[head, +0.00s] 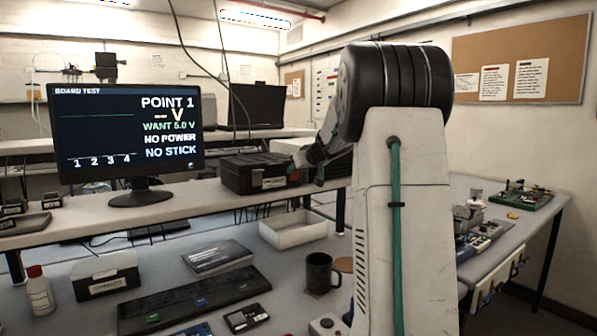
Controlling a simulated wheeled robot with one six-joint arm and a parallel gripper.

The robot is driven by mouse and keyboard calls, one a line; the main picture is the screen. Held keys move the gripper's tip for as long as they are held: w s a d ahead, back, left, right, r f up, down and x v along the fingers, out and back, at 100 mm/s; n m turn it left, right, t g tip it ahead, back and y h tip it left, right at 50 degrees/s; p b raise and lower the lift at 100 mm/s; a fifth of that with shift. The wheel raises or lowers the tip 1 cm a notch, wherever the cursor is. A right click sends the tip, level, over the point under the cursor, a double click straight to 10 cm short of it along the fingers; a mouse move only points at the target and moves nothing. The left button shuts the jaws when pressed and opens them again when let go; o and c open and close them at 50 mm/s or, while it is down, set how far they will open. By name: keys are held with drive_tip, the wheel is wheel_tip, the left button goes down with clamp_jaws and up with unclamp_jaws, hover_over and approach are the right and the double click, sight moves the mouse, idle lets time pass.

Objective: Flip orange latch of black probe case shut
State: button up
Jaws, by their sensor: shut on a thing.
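A black case (250,173), seemingly the probe case, lies on the raised shelf right of the monitor. Its lid looks down, and a pale label is on its front. My gripper (297,167) is at the case's right front end, small and partly blended with the dark case. Its jaws are shut on a small part there, which seems to be the latch. The fingers hide most of that spot. I cannot make out the orange latch clearly or its angle.
A monitor (126,135) stands left of the case. My arm hides the shelf's right part. Below are a white tray (293,230), a black mug (319,273), a keyboard (195,300) and a white bottle (39,293). A green board (520,198) lies far right.

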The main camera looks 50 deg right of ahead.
drive_tip(key=shift+w+d+r+g, duration=0.1)
drive_tip(key=shift+r+g, duration=0.05)
drive_tip(key=shift+g, duration=0.25)
drive_tip(key=o, duration=1)
drive_tip(key=v, duration=0.7)
drive_tip(key=shift+s+r, duration=0.15)
drive_tip(key=shift+s, duration=0.2)
